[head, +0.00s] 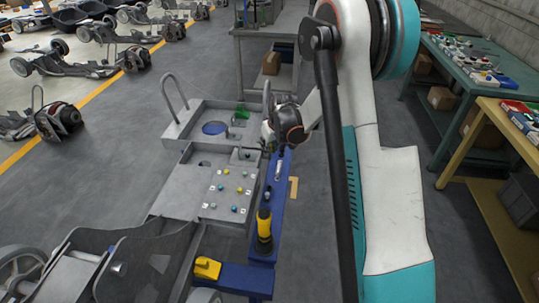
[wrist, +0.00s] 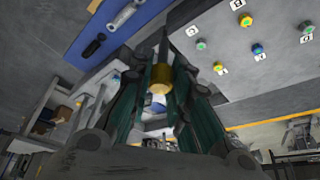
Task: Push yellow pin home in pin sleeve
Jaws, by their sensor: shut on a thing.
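My gripper (wrist: 160,82) is shut on a yellow pin (wrist: 159,78), which shows gold between the dark green fingers in the wrist view. A narrower dark part extends from it past the fingertips. In the head view my gripper (head: 268,132) is over the right edge of the grey chassis plate (head: 190,180), and the pin is hidden there. I cannot make out the pin sleeve or tell whether the pin touches it. The plate also shows in the wrist view (wrist: 280,85), with several small coloured pins beside letter labels.
A blue rail (head: 280,190) runs along the plate's right side, bearing a yellow-and-black tool (head: 264,230). A yellow block (head: 207,268) sits near the front. A metal handle (head: 175,95) rises at the plate's far left. A green workbench (head: 480,70) stands right.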

